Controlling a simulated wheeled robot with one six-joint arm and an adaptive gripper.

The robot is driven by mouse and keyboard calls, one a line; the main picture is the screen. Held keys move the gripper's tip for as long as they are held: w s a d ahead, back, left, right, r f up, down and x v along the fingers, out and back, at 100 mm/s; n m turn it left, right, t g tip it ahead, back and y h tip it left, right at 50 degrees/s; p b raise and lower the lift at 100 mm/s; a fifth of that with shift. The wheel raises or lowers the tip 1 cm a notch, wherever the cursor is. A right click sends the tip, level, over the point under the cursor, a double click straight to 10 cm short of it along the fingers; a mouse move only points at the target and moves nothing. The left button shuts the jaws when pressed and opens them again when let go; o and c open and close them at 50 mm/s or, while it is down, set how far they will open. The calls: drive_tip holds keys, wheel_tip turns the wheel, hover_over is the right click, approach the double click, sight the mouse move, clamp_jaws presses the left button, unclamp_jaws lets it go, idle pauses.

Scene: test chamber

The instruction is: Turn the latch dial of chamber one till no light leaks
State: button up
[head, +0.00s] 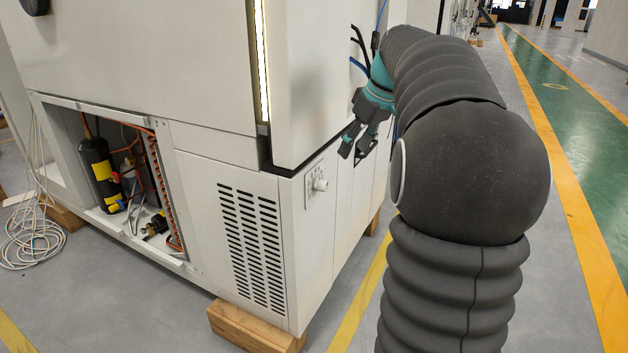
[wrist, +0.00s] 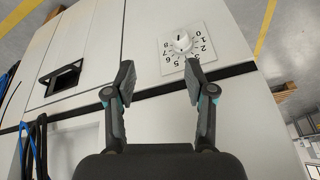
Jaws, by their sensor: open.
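The white test chamber (head: 150,75) fills the left and middle of the head view. A bright strip of light (head: 262,60) shows along the upright gap at its door edge. The white latch dial (head: 319,184) sits on a small plate on the lower side panel. In the wrist view the dial (wrist: 182,42) has numbers around it; I cannot tell its exact setting. My gripper (head: 356,150) is open and empty, up and to the right of the dial in the head view. In the wrist view the gripper (wrist: 160,75) points towards the panel, its fingertips apart from the dial.
A black handle (wrist: 65,77) is on the chamber's side. Black and blue cables (head: 359,50) hang near my wrist. An open bay (head: 120,180) shows pipes at lower left; coiled cable (head: 32,243) lies on the floor. A wooden block (head: 255,328) supports the chamber.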

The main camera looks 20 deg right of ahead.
sight(321, 186)
drive_tip(key=w+a+f+n+b, duration=0.2)
drive_tip(key=w+a+f+n, duration=0.1)
drive_tip(key=f, duration=0.6)
drive_tip(key=shift+w+a+f+n+y+b, duration=0.15)
drive_tip(key=shift+a+f+n+y+b, duration=0.35)
drive_tip(key=shift+a, duration=0.55)
drive_tip(key=shift+r, duration=0.1)
clamp_jaws()
